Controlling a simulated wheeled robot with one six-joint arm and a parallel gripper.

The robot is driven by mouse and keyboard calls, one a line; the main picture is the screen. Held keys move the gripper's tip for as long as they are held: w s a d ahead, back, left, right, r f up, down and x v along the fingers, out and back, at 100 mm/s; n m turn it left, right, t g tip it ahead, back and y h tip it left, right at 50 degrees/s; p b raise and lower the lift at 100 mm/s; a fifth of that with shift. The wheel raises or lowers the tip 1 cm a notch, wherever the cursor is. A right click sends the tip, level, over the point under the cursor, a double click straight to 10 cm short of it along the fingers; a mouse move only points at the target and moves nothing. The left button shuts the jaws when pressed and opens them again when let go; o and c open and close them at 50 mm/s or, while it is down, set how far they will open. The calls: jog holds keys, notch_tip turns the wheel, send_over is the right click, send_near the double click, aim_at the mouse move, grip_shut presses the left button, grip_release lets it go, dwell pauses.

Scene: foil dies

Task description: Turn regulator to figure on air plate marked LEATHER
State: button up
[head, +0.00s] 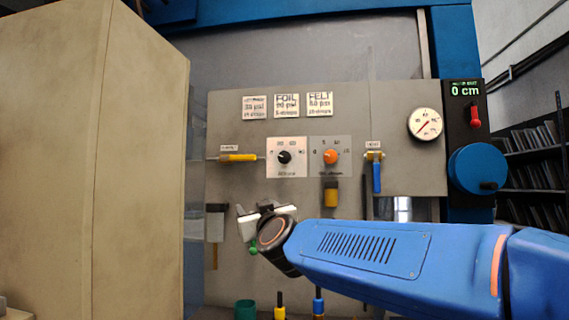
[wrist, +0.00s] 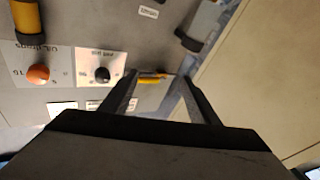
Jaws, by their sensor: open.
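Three plates hang at the panel's top: a left plate (head: 255,107) whose small print is too blurred to read surely, FOIL (head: 286,105) and FELT (head: 320,104). Below, a black regulator knob (head: 285,157) sits on a white dial plate (head: 285,171), marked psi. An orange knob (head: 330,156) is on the grey dial plate beside it. The wrist view also shows the black knob (wrist: 102,75) and the orange knob (wrist: 38,74). My gripper (head: 265,210) is open and empty, below the black knob and apart from it. In the wrist view its fingers (wrist: 158,80) point towards the yellow lever.
A yellow lever (head: 238,157) is left of the dials, and a blue-handled valve (head: 376,175) is right. A round gauge (head: 425,124) is farther right. A yellow-and-black part (head: 331,194) hangs under the orange knob. A beige cabinet (head: 140,160) stands close at left.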

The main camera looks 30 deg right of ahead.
aim_at(284, 158)
jog(key=w+d+r+m+g+h, duration=0.1)
jog(key=w+d+r+m+h, duration=0.2)
jog(key=d+r+m+h, duration=0.5)
jog(key=w+d+r, duration=0.2)
jog(key=w, duration=0.2)
jog(key=w+d+r+n+h, duration=0.1)
jog(key=w+d+r, duration=0.2)
jog(key=w, duration=0.1)
jog(key=w+d+r+n+h, duration=0.1)
jog(key=w+d+r, duration=0.1)
jog(key=w+d, duration=0.1)
jog(key=shift+w+d+r, duration=0.15)
jog(key=shift+w+r, duration=0.1)
jog(key=shift+w, duration=0.6)
jog(key=shift+c, duration=0.6)
jog(key=c, duration=0.9)
